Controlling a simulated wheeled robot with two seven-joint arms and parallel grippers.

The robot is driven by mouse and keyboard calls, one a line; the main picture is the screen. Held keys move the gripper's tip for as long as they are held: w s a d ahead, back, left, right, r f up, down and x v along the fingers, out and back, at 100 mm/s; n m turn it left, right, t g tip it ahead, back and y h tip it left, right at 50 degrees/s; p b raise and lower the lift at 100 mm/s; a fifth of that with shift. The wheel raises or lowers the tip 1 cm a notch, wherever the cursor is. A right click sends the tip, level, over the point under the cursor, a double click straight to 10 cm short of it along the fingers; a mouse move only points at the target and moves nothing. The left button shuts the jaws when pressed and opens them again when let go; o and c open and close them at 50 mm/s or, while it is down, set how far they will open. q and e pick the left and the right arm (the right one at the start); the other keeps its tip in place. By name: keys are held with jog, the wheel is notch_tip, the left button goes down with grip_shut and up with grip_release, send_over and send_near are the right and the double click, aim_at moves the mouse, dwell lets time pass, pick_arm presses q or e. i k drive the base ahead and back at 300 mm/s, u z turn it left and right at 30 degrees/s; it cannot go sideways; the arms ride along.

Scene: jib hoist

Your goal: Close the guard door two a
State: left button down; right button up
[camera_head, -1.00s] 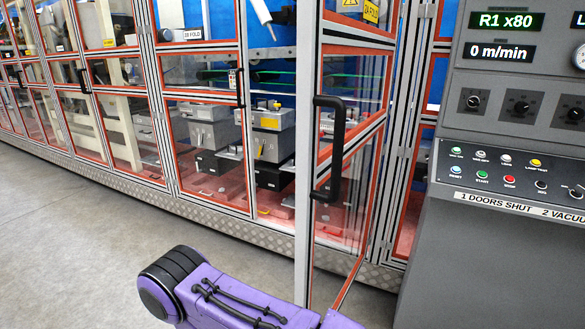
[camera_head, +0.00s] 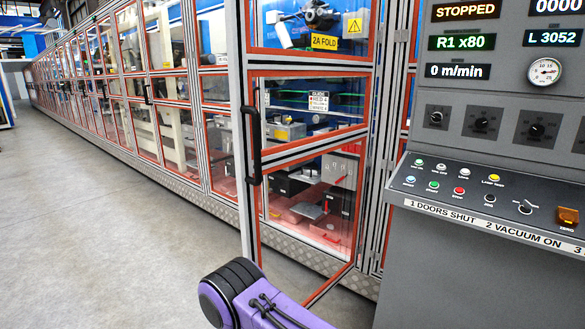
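The guard door, labelled 2A FOLD (camera_head: 325,42), has clear panes in a red-edged metal frame (camera_head: 240,150). It stands open, swung outward from the machine front, with its free edge at left toward me and its far side near the post by the control desk. Its black upright handle (camera_head: 250,145) is on the free edge. A purple and black link of my arm is at the bottom centre, in front of the door's lower part. Neither gripper is in view.
The grey control desk (camera_head: 480,255) stands close on the right, with a display reading STOPPED (camera_head: 466,11) and a row of buttons. A long line of guard doors (camera_head: 130,90) runs away to the left. The concrete floor (camera_head: 90,230) at left is clear.

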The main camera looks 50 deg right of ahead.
aim_at(245, 61)
jog(key=z, duration=1.45)
